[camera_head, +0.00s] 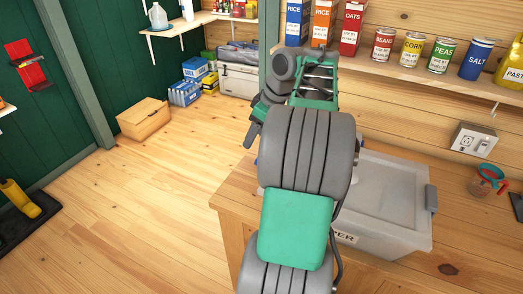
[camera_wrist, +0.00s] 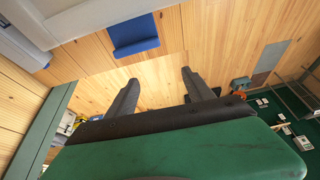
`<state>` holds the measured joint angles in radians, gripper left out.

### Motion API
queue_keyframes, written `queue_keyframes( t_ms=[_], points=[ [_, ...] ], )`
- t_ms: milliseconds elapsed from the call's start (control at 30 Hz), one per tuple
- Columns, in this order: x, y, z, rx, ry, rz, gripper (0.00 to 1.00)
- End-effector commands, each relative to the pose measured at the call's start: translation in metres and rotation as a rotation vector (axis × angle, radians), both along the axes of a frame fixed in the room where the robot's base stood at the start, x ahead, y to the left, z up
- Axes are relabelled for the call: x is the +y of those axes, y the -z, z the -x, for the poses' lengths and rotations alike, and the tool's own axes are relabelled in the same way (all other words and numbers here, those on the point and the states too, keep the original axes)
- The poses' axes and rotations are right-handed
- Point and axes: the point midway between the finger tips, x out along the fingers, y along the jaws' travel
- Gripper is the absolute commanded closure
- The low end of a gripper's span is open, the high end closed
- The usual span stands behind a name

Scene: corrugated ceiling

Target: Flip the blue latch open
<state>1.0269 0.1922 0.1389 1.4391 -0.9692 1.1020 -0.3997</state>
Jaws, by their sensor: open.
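In the wrist view, a flat blue piece, which looks like the blue latch (camera_wrist: 134,35), shows at the top, left of centre. It appears beside the edge of a pale grey bin (camera_wrist: 75,18). My gripper (camera_wrist: 160,76) is open, with its two dark fingers apart and nothing between them. The latch lies beyond the fingertips, up and to the left, and is not touched. In the head view, the grey lidded bin (camera_head: 385,200) stands on the wooden bench (camera_head: 233,197). My arm covers its left side, and only a sliver of blue shows there.
A shelf (camera_head: 420,78) with tins and boxes runs behind the bench. A socket box (camera_head: 472,138) is on the wall, and a clear measuring cup (camera_head: 487,180) stands right of the bin.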

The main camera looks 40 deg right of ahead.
Motion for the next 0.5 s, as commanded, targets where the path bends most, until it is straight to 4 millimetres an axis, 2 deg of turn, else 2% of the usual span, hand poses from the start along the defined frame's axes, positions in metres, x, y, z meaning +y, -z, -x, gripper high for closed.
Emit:
queue_keyframes(
  t_ms=[33,133,267,433,500],
  points=[
    [-0.025,0.007,0.013,-0.001,-0.009,0.004,0.35],
    [-0.046,0.012,0.027,-0.008,-0.035,0.013,0.26],
    [-0.045,0.026,0.024,-0.009,-0.042,0.014,0.16],
    [-0.04,0.057,0.012,-0.007,-0.04,0.013,0.02],
    [-0.039,0.067,0.007,-0.008,-0.038,0.014,0.0]
  ],
)
